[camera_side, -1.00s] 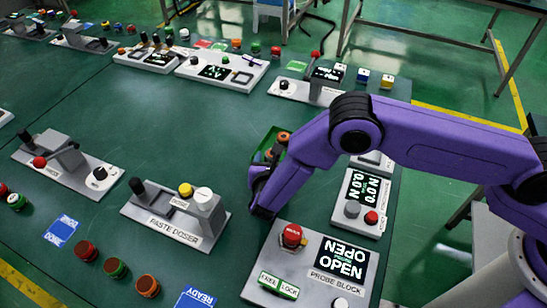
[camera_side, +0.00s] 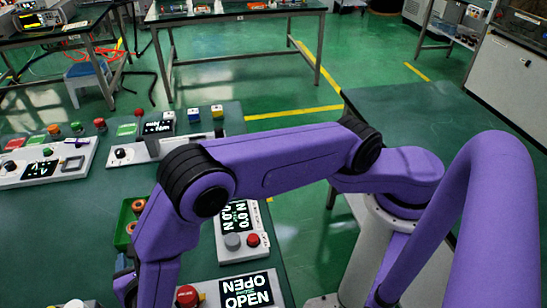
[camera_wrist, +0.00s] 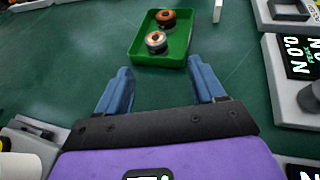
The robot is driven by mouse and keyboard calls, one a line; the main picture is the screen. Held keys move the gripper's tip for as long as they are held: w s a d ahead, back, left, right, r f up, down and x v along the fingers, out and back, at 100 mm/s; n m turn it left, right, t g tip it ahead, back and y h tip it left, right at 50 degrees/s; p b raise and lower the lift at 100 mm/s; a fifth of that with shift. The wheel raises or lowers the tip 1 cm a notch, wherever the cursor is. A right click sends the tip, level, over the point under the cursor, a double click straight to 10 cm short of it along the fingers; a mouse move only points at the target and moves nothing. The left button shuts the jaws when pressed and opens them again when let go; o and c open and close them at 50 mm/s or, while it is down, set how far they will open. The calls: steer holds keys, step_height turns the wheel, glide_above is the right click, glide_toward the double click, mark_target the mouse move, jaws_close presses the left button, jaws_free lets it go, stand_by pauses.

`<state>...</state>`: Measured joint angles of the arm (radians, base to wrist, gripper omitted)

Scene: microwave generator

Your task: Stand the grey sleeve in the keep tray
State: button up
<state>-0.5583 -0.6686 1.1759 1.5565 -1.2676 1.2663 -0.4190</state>
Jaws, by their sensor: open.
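A green tray (camera_wrist: 181,48), which may be the keep tray, lies on the bench ahead of my gripper. It holds an orange-brown round piece (camera_wrist: 166,17) and a second round piece with a pale top (camera_wrist: 156,42). The tray also shows in the side view (camera_side: 120,228), partly hidden by my arm. My gripper (camera_wrist: 158,70) is open, with nothing between its blue fingers, on the near side of the tray. In the side view my arm largely hides the gripper. I cannot make out a grey sleeve for certain.
A panel with a numeric display (camera_wrist: 298,55) stands right of the tray. The probe block reading OPEN (camera_side: 246,291) and its red button (camera_side: 187,296) are at the bottom of the side view. Bare green bench lies left of the tray in the wrist view.

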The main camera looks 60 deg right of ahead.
steer(key=s+d+r+m+g, duration=0.35)
steer(key=d+r, duration=0.25)
steer(key=d, duration=0.2)
steer(key=s+d+r+m+g, duration=0.2)
steer(key=d+r+m+g, duration=0.1)
steer(key=d+r+m, duration=0.4)
steer(key=s+d+r+m+g+y, duration=0.2)
steer(key=s+d+m+y, duration=0.1)
steer(key=s+d, duration=0.5)
steer(key=s+d+r+m+g+y, duration=0.2)
steer(key=s+d+m+g+y, duration=0.1)
steer(key=s+d, duration=0.5)
steer(key=s+m, duration=0.1)
steer(key=s, duration=0.2)
steer(key=shift+s+d+r+y, duration=0.2)
steer(key=shift+d+r+y, duration=0.15)
steer(key=shift+y, duration=0.05)
